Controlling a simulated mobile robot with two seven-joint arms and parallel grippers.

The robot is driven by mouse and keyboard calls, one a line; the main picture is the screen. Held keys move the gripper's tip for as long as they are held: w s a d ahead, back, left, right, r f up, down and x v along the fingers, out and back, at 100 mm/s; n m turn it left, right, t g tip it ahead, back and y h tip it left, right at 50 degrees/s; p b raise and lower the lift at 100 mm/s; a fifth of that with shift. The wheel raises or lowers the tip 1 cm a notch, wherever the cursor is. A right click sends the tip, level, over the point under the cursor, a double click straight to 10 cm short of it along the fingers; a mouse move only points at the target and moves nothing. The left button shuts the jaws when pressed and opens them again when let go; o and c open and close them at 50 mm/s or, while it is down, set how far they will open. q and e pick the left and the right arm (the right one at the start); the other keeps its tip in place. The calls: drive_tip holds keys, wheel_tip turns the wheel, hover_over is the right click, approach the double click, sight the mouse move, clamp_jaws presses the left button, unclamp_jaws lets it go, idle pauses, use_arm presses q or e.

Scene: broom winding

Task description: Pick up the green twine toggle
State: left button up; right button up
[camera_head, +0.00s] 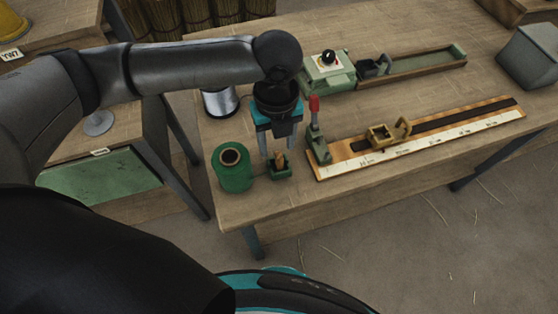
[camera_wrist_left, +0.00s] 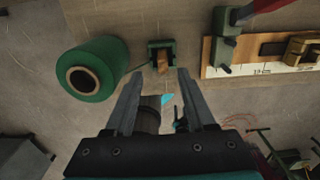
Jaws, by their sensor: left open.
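The green spool of twine (camera_head: 234,174) stands upright near the front left corner of the bench; it also shows in the left wrist view (camera_wrist_left: 98,66). Just right of it is a small green holder (camera_head: 282,173) with a tan wooden toggle (camera_head: 279,158) standing in it. In the left wrist view the toggle (camera_wrist_left: 163,64) sits in the holder (camera_wrist_left: 161,45), with a thin green strand running from the spool. My left gripper (camera_head: 278,149) points down above the toggle. In its wrist view the open fingers (camera_wrist_left: 160,74) lie either side of the toggle's line, with no visible grip.
A wooden ruler board (camera_head: 420,137) with a red-handled clamp (camera_head: 315,115) lies close right of the holder. A metal cup (camera_head: 220,102) stands behind the spool. A green box with a black knob (camera_head: 328,68) is at the back. The bench front edge is close.

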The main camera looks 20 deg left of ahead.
sight(279, 155)
use_arm(q)
drive_tip(key=shift+f, duration=0.3)
wheel_tip(279, 155, down, 5)
drive_tip(key=shift+w+d+r+b, duration=0.15)
drive_tip(key=shift+b, duration=0.65)
drive_tip(key=shift+c, duration=0.9)
clamp_jaws()
